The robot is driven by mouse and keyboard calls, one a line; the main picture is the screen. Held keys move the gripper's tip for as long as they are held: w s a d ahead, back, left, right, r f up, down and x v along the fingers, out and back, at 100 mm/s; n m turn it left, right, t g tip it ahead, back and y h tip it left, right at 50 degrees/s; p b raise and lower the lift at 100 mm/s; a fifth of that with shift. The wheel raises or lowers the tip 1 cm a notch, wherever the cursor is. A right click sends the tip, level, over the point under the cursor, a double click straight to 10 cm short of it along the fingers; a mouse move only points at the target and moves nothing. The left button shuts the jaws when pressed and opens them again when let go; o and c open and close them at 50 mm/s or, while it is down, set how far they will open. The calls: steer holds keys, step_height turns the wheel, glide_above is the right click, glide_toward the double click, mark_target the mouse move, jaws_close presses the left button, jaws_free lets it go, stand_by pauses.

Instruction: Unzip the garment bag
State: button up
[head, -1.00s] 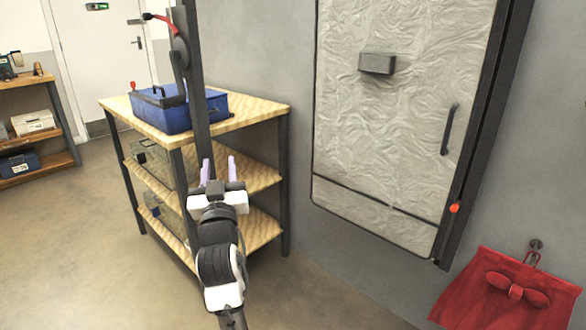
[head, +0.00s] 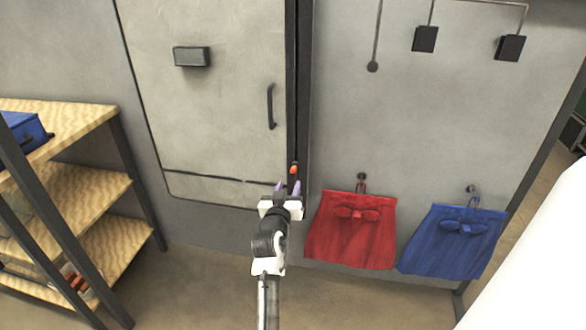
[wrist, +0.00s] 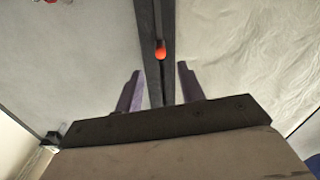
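The garment bag (head: 215,110) is a tall pale grey, wrinkled panel on the wall in the head view, and its surface also shows in the wrist view (wrist: 245,60). A dark zipper strip (head: 298,75) runs down its right edge. The orange-red zipper pull (head: 293,168) sits near the strip's lower end, and it also shows in the wrist view (wrist: 160,50). My gripper (head: 288,188) has purple fingers and appears just below the pull. In the wrist view my gripper (wrist: 159,72) is open and empty, its fingers spread either side of the strip, with the pull beyond the tips.
A red cloth (head: 350,232) and a blue cloth (head: 452,240) hang on hooks to the right. A wooden shelf unit (head: 95,190) stands at the left. A dark handle (head: 270,106) and a small grey block (head: 191,56) stick out from the bag's front.

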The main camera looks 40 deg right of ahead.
mark_target(293, 172)
steer(key=x, duration=0.9)
steer(key=shift+w, duration=0.1)
jaws_close()
